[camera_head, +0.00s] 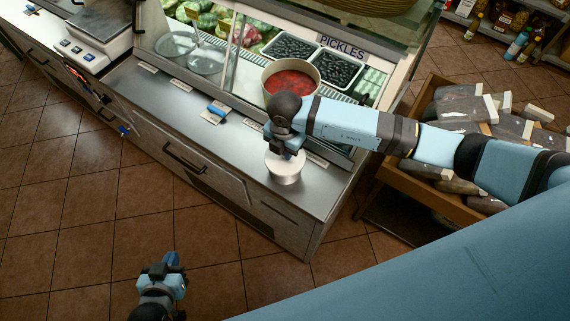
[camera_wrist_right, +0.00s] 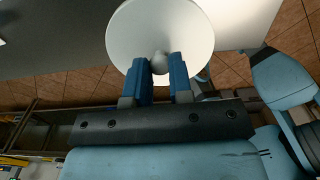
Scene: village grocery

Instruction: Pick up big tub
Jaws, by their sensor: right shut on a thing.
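A big round tub (camera_head: 291,83) with a pale rim and red contents stands open at the pickles display in the head view. My right gripper (camera_head: 285,150) is in front of it, over the counter edge. In the right wrist view my right gripper (camera_wrist_right: 162,72) is shut on the small knob (camera_wrist_right: 159,60) of a white round lid (camera_wrist_right: 160,32). The white lid also shows under the gripper in the head view (camera_head: 285,172); I cannot tell whether it rests on the counter. My left gripper (camera_head: 166,268) hangs over the floor, its finger opening unclear.
The steel counter (camera_head: 240,155) carries a small blue item (camera_head: 216,109) and labels. Black trays (camera_head: 337,69) and glass covers (camera_head: 205,58) lie behind it. A scale (camera_head: 95,33) stands at the left. A wooden crate of wrapped blocks (camera_head: 400,178) stands right. The tiled floor in front is clear.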

